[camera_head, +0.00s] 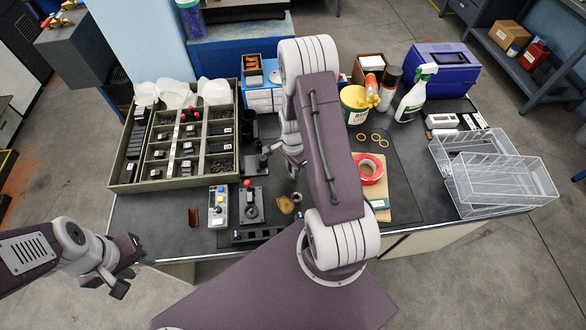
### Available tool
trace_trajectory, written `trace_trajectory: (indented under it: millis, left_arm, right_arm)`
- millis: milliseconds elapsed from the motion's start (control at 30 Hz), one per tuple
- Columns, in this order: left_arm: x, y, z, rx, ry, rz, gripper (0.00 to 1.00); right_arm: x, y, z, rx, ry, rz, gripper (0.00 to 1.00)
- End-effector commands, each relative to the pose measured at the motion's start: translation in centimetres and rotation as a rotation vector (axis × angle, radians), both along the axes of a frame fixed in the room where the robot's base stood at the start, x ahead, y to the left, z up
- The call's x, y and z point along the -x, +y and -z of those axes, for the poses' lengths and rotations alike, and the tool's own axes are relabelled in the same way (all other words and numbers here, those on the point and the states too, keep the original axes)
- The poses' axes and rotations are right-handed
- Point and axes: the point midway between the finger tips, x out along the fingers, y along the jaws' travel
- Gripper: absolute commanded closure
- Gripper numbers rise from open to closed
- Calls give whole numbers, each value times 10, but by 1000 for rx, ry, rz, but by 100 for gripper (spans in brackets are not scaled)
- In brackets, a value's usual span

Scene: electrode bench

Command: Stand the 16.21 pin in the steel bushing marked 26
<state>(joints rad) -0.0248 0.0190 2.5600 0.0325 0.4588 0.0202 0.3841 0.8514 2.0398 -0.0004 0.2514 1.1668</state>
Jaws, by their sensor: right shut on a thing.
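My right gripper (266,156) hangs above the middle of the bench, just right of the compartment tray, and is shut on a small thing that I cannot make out. My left gripper (134,277) is in front of the bench's left corner; its fingers look apart and empty. A black rack (262,236) with several holes or pieces lies at the bench's front edge. A dark fixture plate (252,204) with a red-topped post and a ring stands behind it. I cannot read the 16.21 or 26 marks, so I cannot single out the pin or the steel bushing.
A compartment tray (112,182) with black parts stands at the left. A control box (218,207) is beside the fixture. My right arm hides the bench's middle.

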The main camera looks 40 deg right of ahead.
Motion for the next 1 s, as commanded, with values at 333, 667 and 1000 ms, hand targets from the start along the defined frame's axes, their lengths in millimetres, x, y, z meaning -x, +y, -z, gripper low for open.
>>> trace_trajectory:
  millis: [333,667,1000]
  left_arm:
    - [0,0,0,0,0,0,64]
    - [0,0,0,0,0,0,64]
    - [0,0,-1,0,0,0,64]
  right_arm:
    - [0,0,0,0,0,0,56]
    - [-1,0,-4,0,-1,0,56]
    - [-1,-1,-73,2,-5,0,56]
